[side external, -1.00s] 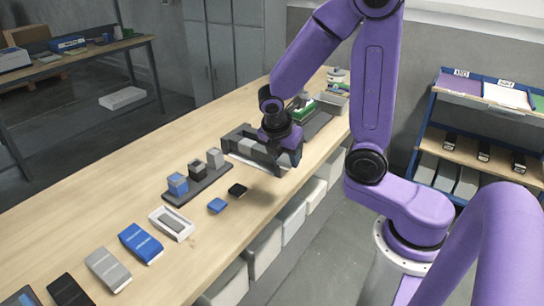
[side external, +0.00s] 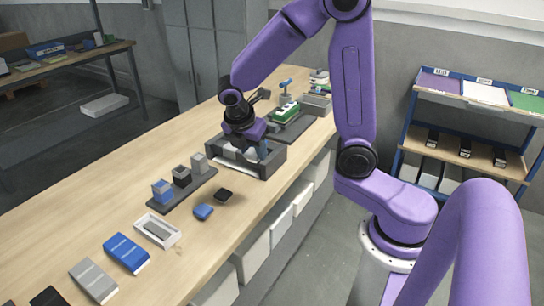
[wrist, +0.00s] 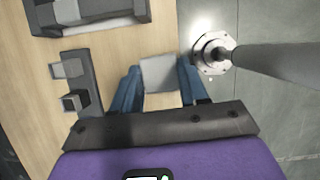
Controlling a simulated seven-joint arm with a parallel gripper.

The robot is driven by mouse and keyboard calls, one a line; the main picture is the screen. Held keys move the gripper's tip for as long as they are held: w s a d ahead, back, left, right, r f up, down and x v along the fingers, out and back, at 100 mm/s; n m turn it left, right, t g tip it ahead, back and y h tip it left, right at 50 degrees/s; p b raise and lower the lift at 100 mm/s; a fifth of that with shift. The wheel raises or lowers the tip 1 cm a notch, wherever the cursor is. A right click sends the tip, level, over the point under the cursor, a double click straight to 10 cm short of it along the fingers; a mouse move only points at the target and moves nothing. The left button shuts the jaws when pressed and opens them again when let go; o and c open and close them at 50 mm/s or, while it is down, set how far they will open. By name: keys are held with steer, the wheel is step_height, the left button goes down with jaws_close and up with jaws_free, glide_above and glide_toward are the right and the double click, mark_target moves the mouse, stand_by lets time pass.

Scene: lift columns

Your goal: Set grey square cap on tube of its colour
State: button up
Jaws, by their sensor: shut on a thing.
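My gripper (wrist: 159,86) is shut on the grey square cap (wrist: 159,74), which sits between its blue fingers in the wrist view. In the side view my gripper (side external: 255,152) is over the dark open box; the cap cannot be made out there. A dark rack (side external: 190,193) left of the gripper bears three square tubes in a row: a blue one (side external: 162,191), a black one (side external: 181,175) and a grey one (side external: 199,163) nearest the gripper. The rack also shows at left in the wrist view (wrist: 92,97).
A dark box (side external: 271,161) with pale contents lies by the gripper. A blue cap (side external: 203,212) and black cap (side external: 223,195) lie in front of the rack. A white tray (side external: 158,232) and blue packet (side external: 126,253) lie nearer. Behind is a green-topped item (side external: 285,112).

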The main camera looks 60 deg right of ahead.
steer(key=w+d+f, duration=0.1)
steer(key=w, duration=2.1)
steer(key=shift+m, duration=0.4)
steer(key=shift+w+f, duration=0.1)
steer(key=shift+f, duration=2.55)
steer(key=shift+f, duration=0.6)
steer(key=o, duration=1.6)
steer(key=shift+r, duration=3.8)
